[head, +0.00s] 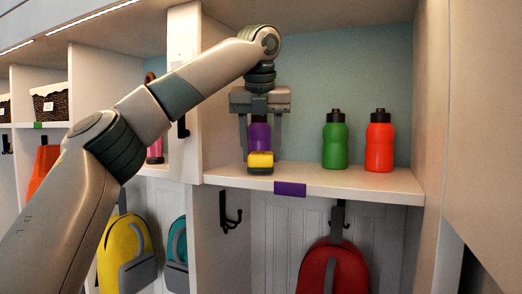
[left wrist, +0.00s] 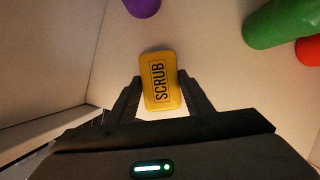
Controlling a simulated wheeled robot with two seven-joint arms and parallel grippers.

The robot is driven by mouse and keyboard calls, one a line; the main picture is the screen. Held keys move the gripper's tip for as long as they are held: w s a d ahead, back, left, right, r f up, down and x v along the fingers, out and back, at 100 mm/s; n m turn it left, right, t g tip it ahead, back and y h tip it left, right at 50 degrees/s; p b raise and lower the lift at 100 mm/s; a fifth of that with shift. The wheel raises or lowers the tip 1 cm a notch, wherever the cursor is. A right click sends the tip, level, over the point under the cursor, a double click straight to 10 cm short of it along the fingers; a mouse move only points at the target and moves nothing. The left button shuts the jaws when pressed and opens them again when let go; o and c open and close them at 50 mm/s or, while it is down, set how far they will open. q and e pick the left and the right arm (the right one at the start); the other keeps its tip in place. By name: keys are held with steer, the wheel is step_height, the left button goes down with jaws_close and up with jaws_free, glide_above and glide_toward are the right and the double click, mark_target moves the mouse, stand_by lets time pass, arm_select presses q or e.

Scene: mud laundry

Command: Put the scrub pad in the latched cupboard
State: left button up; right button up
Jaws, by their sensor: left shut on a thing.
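The scrub pad (head: 260,167) is a small block, yellow with a dark underside in the head view. In the left wrist view its yellow face (left wrist: 160,82) reads "SCRUB". My left gripper (head: 261,152) points down at the open cubby and is shut on the pad, one finger on each side. The pad is at the shelf's front part; I cannot tell whether it touches the shelf. No latch shows, so I cannot pick out the latched cupboard. My right gripper is not in view.
The cubby shelf (head: 390,185) holds a purple bottle (head: 259,135) behind the pad, a green bottle (head: 335,142) and a red bottle (head: 379,142). An upright divider (head: 186,80) stands to the left. A red backpack (head: 333,270) hangs below. Shelf space between purple and green bottles is clear.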

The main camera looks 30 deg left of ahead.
mark_target(261, 154)
arm_select(q)
steer(key=shift+f, duration=0.3)
steer(key=shift+f, duration=0.15)
steer(key=o, duration=1.1)
steer(key=shift+o, duration=0.2)
steer(key=shift+b+v, duration=0.3)
steer(key=shift+v, duration=3.65)
steer(key=shift+w, duration=0.1)
